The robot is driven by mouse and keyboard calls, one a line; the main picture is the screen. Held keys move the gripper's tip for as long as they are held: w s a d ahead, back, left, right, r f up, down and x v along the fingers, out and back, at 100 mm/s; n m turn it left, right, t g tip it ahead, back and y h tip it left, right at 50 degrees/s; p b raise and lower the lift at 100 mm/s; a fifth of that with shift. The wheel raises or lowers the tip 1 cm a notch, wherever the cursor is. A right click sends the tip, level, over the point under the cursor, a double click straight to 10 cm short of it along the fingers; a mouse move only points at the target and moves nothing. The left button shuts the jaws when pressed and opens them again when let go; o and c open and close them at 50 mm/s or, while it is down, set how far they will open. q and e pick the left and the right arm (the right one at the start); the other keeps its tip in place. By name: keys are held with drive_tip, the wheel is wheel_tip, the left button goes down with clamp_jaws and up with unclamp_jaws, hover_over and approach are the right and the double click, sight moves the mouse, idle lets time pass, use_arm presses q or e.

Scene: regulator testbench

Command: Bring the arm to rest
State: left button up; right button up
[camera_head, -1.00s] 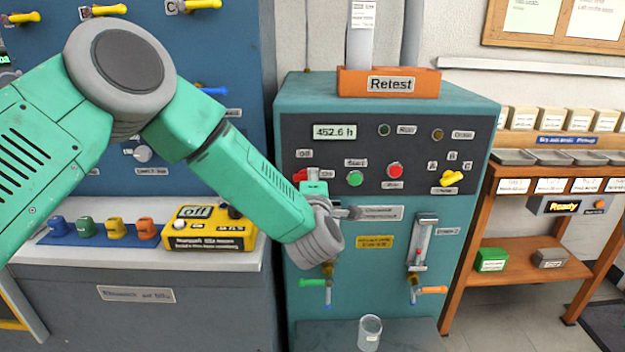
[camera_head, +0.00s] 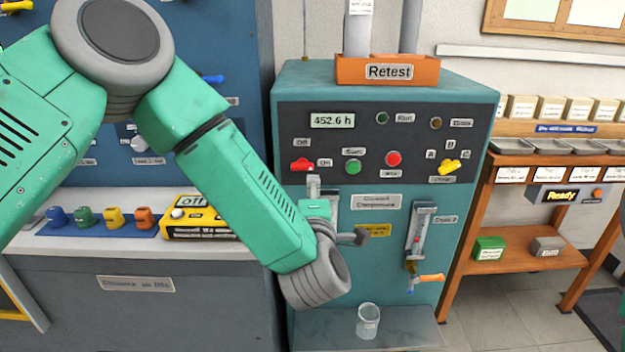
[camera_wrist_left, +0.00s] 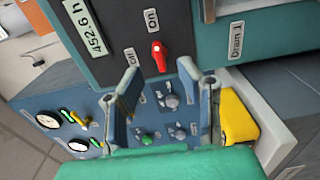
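My left arm (camera_head: 232,190) comes in from the left in the head view and reaches across in front of the teal test bench (camera_head: 385,85). My left gripper (camera_head: 345,236) is partly hidden behind its wrist, below the red switch (camera_head: 302,165). In the left wrist view, the two fingers of the left gripper (camera_wrist_left: 170,88) stand apart with nothing between them. The red switch (camera_wrist_left: 158,57) shows beyond the fingertips, apart from them, between the Off and On labels. My right gripper is not in view.
A glass beaker (camera_head: 368,321) stands on the bench's lower ledge. The right drain valve has an orange handle (camera_head: 430,278). A yellow device (camera_head: 200,219) sits on the left counter. An orange Retest tray (camera_head: 388,71) is on top. A wooden shelf (camera_head: 530,220) stands right.

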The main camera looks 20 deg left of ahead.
use_arm(q)
drive_tip(key=shift+v, duration=1.2)
drive_tip(key=s+a+f+m+g+h, duration=0.1)
drive_tip(key=s+f+m+g+h, duration=0.35)
drive_tip(key=f, duration=0.65)
drive_tip(key=s+a+f+m+g+h, duration=0.1)
drive_tip(key=s+a+f+m+g, duration=0.1)
drive_tip(key=s+f+m, duration=0.7)
drive_tip(key=s+a+f+m+g, duration=0.2)
drive_tip(key=s+a+f+g, duration=0.1)
drive_tip(key=s, duration=0.4)
drive_tip(key=s+a+f+m+g, duration=0.3)
drive_tip(key=s+a+f+g, duration=0.1)
drive_tip(key=s, duration=0.4)
drive_tip(key=s+a+f+m+g, duration=0.3)
drive_tip(key=s+a+f, duration=0.1)
drive_tip(key=s, duration=0.3)
drive_tip(key=shift+s+f, duration=0.2)
drive_tip(key=shift+f, duration=0.4)
drive_tip(key=shift+w+y, duration=0.1)
drive_tip(key=shift+y, duration=0.15)
